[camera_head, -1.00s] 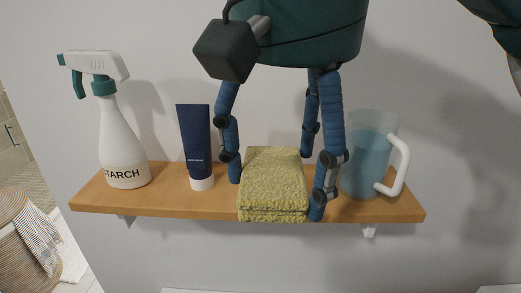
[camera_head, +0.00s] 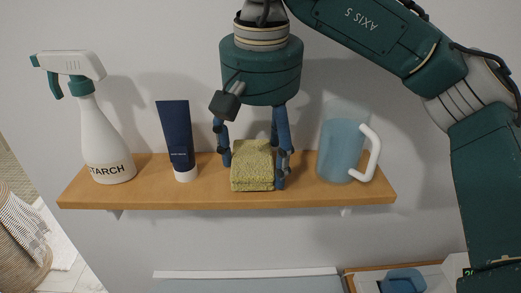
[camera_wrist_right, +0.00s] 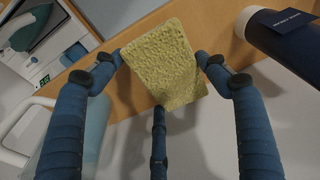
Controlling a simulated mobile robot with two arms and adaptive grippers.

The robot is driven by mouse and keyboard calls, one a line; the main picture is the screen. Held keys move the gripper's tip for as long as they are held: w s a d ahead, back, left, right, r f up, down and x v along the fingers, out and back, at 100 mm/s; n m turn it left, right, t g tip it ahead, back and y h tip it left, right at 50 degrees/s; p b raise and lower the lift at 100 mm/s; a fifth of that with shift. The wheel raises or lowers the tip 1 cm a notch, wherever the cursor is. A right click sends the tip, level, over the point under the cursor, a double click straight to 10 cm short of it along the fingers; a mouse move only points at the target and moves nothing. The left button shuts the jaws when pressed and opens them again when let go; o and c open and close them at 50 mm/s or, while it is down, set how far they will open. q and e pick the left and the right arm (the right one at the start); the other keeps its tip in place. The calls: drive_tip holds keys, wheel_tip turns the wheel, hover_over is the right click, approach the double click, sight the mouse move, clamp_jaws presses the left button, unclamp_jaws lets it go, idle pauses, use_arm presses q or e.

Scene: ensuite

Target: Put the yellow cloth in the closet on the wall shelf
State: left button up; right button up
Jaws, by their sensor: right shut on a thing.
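The folded yellow cloth (camera_head: 252,168) appears over the middle of the wooden wall shelf (camera_head: 130,195), within its front edge. It also shows in the right wrist view (camera_wrist_right: 160,62). My right gripper (camera_head: 253,172) points down from above, its blue fingers shut on the cloth's two sides. It also shows in the right wrist view (camera_wrist_right: 160,75). I cannot tell whether the cloth's underside touches the board. My left gripper is not in view.
On the shelf stand a white starch spray bottle (camera_head: 106,140) and a dark blue tube (camera_head: 176,140) left of the cloth. A blue jug (camera_head: 340,150) with a white handle stands close on the right. The wall is behind. An iron (camera_wrist_right: 35,28) shows in the wrist view.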

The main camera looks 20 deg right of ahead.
sight(261, 162)
drive_tip(key=shift+w+d+f, duration=0.1)
drive_tip(key=shift+w+f, duration=0.15)
drive_tip(key=shift+w, duration=0.05)
drive_tip(key=shift+s+f, duration=0.1)
drive_tip(key=shift+f, duration=0.1)
drive_tip(key=o, duration=1.1)
drive_tip(key=shift+o, duration=0.2)
wheel_tip(261, 162, up, 12)
drive_tip(key=s, duration=0.1)
drive_tip(key=shift+s+a+r+p, duration=0.2)
drive_tip(key=shift+s+a+p, duration=0.05)
drive_tip(key=shift+s+p, duration=0.15)
